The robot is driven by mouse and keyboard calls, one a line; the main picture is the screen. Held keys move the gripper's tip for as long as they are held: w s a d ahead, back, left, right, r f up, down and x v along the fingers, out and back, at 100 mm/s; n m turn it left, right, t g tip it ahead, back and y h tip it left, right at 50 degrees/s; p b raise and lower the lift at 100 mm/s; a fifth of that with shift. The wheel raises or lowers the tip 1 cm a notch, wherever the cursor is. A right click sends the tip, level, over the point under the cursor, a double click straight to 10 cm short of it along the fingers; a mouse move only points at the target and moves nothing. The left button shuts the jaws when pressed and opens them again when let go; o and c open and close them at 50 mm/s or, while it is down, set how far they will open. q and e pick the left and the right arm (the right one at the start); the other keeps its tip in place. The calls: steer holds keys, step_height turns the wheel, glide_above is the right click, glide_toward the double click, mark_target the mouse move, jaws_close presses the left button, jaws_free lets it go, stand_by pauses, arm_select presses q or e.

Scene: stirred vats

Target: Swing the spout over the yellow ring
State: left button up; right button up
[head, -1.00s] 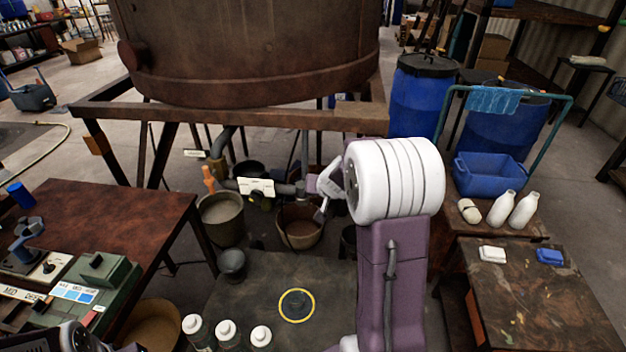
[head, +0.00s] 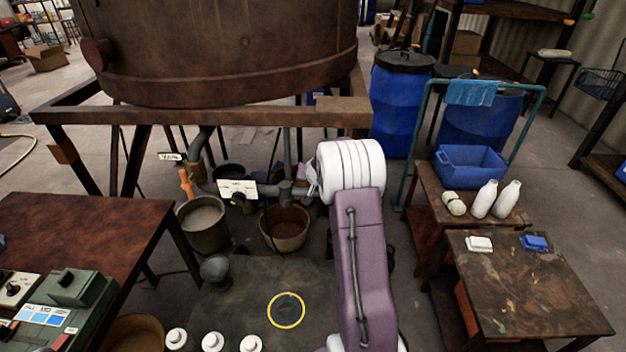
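The yellow ring (head: 286,310) lies around a dark round patch on the dark low surface (head: 240,300) in the lower middle. The grey pipework (head: 268,189) under the vat runs right from an upright pipe and ends near my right wrist. I take this pipework to be the spout; its outlet is not clear. It stands behind the ring, above a brown bucket (head: 285,228), not over the ring. My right arm rises in front of its right end. The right gripper (head: 313,181) is almost wholly hidden behind the white wrist, so its fingers and any contact cannot be seen. My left gripper is out of view.
The rusty vat (head: 220,50) stands on a frame (head: 200,116) above the pipes. A grey bucket (head: 203,225) and an orange handle (head: 186,183) are at left. White-capped bottles (head: 212,342) line the front. Tables flank both sides.

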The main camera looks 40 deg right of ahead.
steer(key=shift+w, duration=0.1)
steer(key=shift+c, duration=0.4)
jaws_close()
stand_by(0.9)
